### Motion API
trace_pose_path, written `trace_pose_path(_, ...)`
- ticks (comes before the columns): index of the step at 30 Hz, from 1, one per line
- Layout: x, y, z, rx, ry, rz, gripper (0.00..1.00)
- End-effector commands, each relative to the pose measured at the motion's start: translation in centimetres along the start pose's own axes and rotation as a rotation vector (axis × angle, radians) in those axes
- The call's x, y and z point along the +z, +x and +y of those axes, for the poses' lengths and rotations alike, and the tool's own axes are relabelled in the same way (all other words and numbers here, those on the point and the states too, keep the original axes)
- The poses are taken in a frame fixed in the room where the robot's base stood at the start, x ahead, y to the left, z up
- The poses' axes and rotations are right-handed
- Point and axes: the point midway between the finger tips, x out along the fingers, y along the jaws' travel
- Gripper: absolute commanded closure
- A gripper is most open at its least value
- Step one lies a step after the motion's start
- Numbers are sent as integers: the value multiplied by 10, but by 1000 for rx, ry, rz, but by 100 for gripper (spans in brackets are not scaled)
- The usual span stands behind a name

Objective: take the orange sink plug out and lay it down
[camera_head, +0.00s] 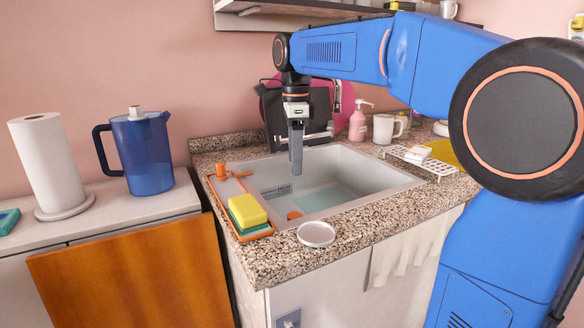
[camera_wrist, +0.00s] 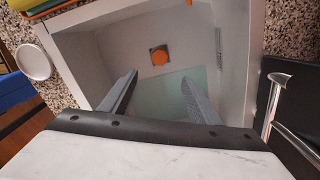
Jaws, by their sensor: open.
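The orange sink plug (camera_wrist: 159,57) sits in the drain at the bottom of the grey sink (camera_wrist: 120,40), near one end wall. In the head view the plug (camera_head: 294,215) shows small and orange by the sink's near left corner. The plug lies beyond the fingertips, with a clear gap.
An orange tray (camera_head: 240,238) with a yellow sponge (camera_head: 247,210) stands on the left rim. A round white dish (camera_head: 316,234) lies on the speckled counter in front. A faucet (camera_wrist: 275,100) stands behind. A white rack (camera_head: 420,160) is at right.

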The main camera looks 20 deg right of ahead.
Motion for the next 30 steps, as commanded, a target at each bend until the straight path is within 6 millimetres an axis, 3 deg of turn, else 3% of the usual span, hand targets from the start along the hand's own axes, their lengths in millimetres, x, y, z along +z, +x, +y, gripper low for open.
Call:
trace_pose_path(5,0,16,0,2,0,1,44)
trace_pose_path(30,0,147,1,2,0,1,44)
